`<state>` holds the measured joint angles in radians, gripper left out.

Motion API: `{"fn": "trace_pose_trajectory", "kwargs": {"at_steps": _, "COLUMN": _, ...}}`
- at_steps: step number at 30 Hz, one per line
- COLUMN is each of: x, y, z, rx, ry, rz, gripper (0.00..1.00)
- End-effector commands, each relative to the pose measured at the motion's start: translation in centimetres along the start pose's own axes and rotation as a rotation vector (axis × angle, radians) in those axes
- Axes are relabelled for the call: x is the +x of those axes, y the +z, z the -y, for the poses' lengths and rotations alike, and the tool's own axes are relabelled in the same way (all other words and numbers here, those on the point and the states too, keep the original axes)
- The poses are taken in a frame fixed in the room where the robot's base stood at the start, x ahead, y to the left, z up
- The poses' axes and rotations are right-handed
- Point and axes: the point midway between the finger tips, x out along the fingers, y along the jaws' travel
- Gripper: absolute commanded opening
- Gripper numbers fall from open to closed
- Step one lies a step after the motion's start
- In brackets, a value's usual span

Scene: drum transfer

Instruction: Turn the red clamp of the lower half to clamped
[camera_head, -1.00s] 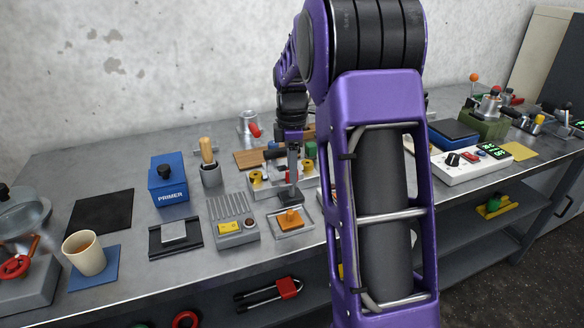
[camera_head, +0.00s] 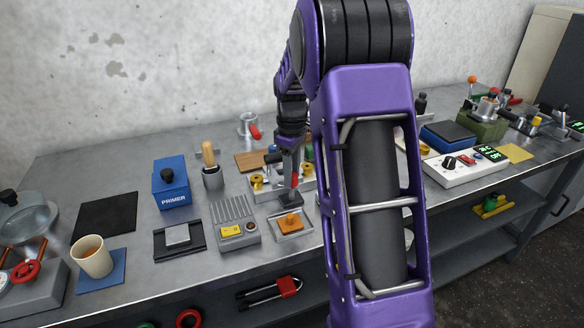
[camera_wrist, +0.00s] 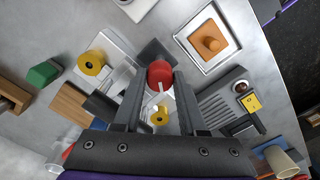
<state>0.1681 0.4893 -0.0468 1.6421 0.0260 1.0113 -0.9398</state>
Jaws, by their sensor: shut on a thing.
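A red rounded clamp handle (camera_wrist: 160,72) shows between the fingertips in the wrist view. My gripper (camera_wrist: 160,80) is shut on it, one dark finger on each side. In the head view my gripper (camera_head: 291,178) points down at the clamp fixture, and a little red (camera_head: 295,181) shows beside it. The light fixture plate (camera_wrist: 118,48) carries a yellow knob (camera_wrist: 90,63) on one side. A smaller yellow knob (camera_wrist: 159,116) shows between the fingers, behind the red handle. Much of the fixture is hidden by my fingers, so I cannot tell the clamp's exact angle.
An orange part in a tray (camera_head: 290,223) lies just in front of the fixture. A grey ribbed block (camera_head: 234,222) and the blue primer box (camera_head: 170,184) stand to the left. A white control box (camera_head: 466,165) stands to the right. My arm hides the bench's middle right.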

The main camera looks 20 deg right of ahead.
Motion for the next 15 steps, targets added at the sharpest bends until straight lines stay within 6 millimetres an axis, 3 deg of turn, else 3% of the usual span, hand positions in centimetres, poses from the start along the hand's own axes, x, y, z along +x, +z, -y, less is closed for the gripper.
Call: {"fn": "trace_pose_trajectory", "kwargs": {"at_steps": 15, "x": -0.23, "y": -0.04, "z": 0.01, "rx": 0.489, "ry": 0.001, "rz": -0.001, "gripper": 0.00}}
